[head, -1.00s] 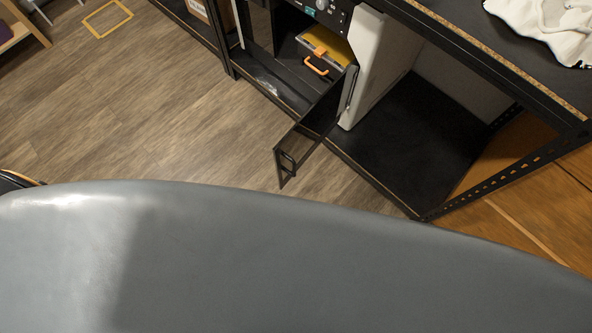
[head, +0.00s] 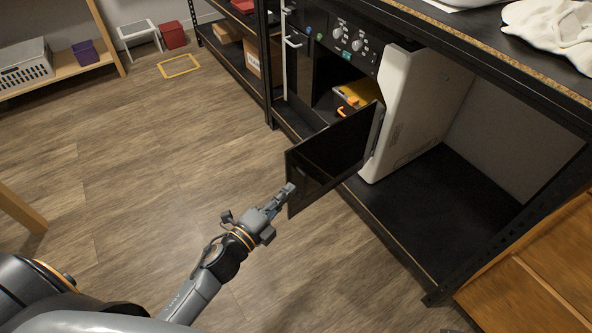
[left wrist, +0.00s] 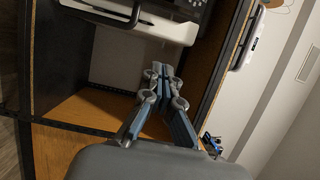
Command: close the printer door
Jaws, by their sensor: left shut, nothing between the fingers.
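The printer (head: 345,45) stands on the black rack, with a front panel of knobs. Its dark door (head: 330,155) hangs open, swung out over the floor from its right side. Inside the opening are a yellow part (head: 357,92) and an orange handle. My left gripper (head: 287,191) is shut and empty at the lower free edge of the door. Whether it touches the door cannot be told. In the left wrist view its fingers (left wrist: 162,72) are together, with nothing between them. My right gripper is not in view.
A white cloth (head: 550,35) lies on the worktop. Wooden panels (head: 540,270) are at the lower right. The wood floor (head: 130,160) left of the door is clear.

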